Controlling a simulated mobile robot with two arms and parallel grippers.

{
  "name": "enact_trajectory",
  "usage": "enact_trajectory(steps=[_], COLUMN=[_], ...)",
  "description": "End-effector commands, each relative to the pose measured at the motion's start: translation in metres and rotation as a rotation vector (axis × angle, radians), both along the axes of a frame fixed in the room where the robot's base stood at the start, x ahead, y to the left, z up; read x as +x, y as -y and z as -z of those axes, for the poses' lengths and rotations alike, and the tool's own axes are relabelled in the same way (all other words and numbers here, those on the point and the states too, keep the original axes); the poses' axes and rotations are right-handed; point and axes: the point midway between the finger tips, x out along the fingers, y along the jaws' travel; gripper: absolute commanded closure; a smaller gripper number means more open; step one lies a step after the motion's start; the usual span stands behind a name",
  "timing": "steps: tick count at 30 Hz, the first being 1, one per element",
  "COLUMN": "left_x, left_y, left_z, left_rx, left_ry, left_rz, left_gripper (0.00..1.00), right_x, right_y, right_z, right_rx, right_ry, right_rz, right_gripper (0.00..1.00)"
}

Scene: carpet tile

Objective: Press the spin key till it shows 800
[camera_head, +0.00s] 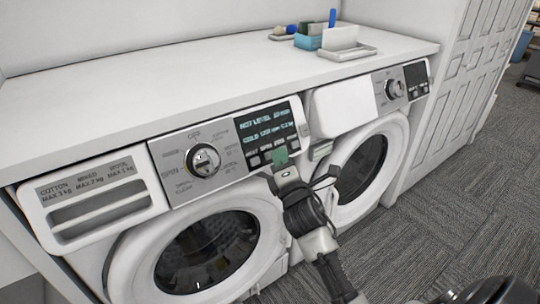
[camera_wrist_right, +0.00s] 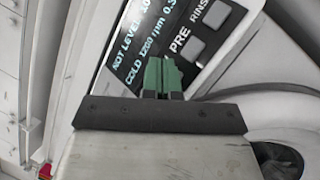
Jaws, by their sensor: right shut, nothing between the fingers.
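The left washing machine has a dark display panel (camera_head: 268,125) with lit text. In the right wrist view the display (camera_wrist_right: 135,48) reads NOT LEVEL and COLD 1200 rpm. A row of grey keys sits under the text. The PRE key (camera_wrist_right: 191,50) and the RINSE key (camera_wrist_right: 217,16) show there; the spin key is not clearly visible, and my fingers cover that part of the row. My right gripper (camera_head: 280,157) is shut and empty, its green fingertips (camera_wrist_right: 162,76) close in front of the key row. I cannot tell whether they touch. My left gripper is out of view.
A round program dial (camera_head: 204,160) is left of the display. A second washer (camera_head: 362,165) stands to the right. The white counter (camera_head: 150,85) above holds a tray (camera_head: 347,51) and a blue box (camera_head: 308,41). Carpet (camera_head: 440,190) lies open at right.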

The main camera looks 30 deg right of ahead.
Motion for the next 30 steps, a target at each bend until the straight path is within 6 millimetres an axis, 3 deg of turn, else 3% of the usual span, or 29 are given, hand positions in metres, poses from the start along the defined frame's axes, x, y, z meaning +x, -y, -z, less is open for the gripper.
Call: enact_trajectory(steps=[11,20,30], left_x=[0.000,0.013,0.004], left_y=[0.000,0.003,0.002], left_z=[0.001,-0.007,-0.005], left_rx=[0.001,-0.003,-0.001], left_ry=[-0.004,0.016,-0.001], left_rz=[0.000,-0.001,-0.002], left_gripper=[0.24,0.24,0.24], right_x=[0.002,0.008,0.008], right_y=[0.000,-0.001,-0.001], right_z=[0.002,0.004,0.004], right_rx=[0.000,0.001,0.000], right_ry=[0.000,0.000,0.000], right_rz=[0.000,0.000,0.000], right_gripper=[1.00,1.00,1.00])
